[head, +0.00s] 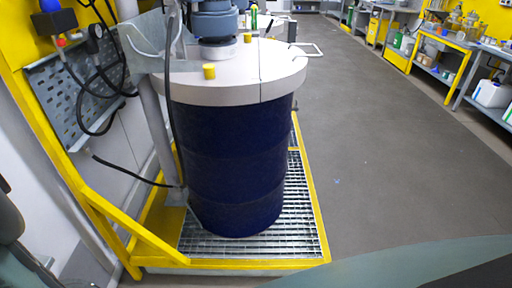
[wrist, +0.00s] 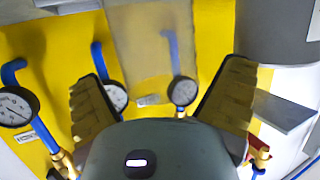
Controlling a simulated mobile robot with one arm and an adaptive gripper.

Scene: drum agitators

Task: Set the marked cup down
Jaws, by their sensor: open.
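My gripper (wrist: 167,54) is open in the wrist view, its two dark ridged fingers spread wide apart. A translucent, tan-tinted, tapered object (wrist: 150,45) shows in the gap between the fingers; it may be the cup, but I see no mark on it. Clear gaps separate it from both fingers in the picture. A gauge and a blue tube show through or beside its lower edge. In the head view my gripper is not visible, and I cannot make out a marked cup there.
A dark blue drum (head: 235,165) with a pale lid (head: 235,88) stands on a yellow-edged grating (head: 305,215). A yellow cap (head: 209,71) sits on the lid. Pressure gauges (wrist: 15,107) and blue tubes line the yellow panel (wrist: 60,40). Open grey floor (head: 375,150) lies right.

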